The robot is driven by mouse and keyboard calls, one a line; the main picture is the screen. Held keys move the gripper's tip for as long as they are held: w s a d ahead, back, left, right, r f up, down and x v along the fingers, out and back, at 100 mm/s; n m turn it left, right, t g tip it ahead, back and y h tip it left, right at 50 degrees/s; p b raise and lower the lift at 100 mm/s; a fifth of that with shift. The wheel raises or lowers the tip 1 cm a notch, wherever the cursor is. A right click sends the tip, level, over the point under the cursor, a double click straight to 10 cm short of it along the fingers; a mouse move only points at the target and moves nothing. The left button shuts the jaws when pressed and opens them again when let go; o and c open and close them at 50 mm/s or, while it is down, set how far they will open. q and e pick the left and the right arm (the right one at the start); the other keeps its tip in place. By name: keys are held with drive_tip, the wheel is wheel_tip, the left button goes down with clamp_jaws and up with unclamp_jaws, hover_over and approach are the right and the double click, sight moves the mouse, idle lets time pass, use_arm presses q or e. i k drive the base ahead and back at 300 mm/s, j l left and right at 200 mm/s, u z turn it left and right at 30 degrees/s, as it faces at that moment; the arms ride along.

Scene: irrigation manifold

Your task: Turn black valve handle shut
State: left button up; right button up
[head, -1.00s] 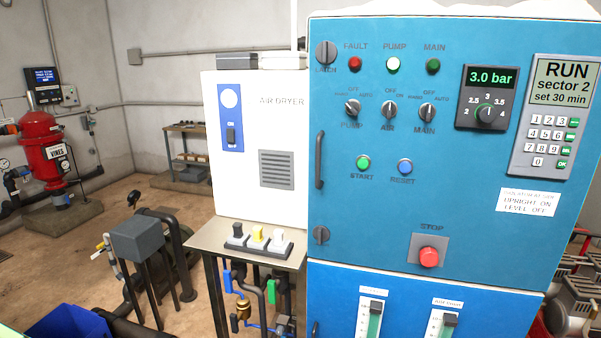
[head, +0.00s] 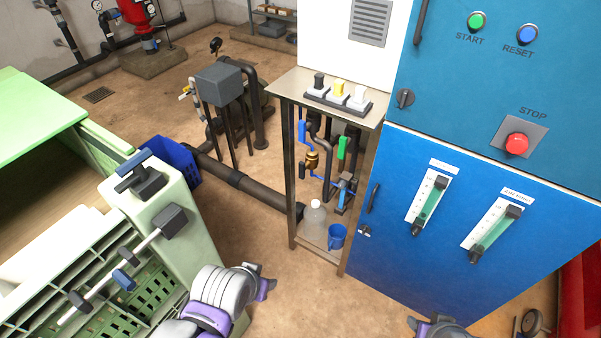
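The pipework under the small metal stand has several handles: a blue one (head: 302,131), a green one (head: 343,148) and a dark one (head: 303,170) beside a brass fitting (head: 312,160). The dark one may be the black valve handle; it is small and its angle is unclear. On top of the stand sits a black rocker or lever (head: 319,81) beside a yellow and a white one. My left gripper (head: 262,283) is low in front of the stand, apart from the handles; its fingers are unclear. My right gripper (head: 440,328) is mostly cut off at the bottom edge.
The blue cabinet (head: 380,235) stands close on the stand's right. A clear bottle (head: 314,222) and blue mug (head: 337,236) are on its lower shelf. A thick pipe (head: 240,183) runs along the floor from the left. A green machine (head: 150,215) fills the left.

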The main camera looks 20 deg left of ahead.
sight(302, 164)
drive_tip(key=i, duration=0.5)
drive_tip(key=j+u, duration=0.1)
drive_tip(key=u, duration=1.6)
drive_tip(key=i+l, duration=0.05)
drive_tip(key=l, duration=0.05)
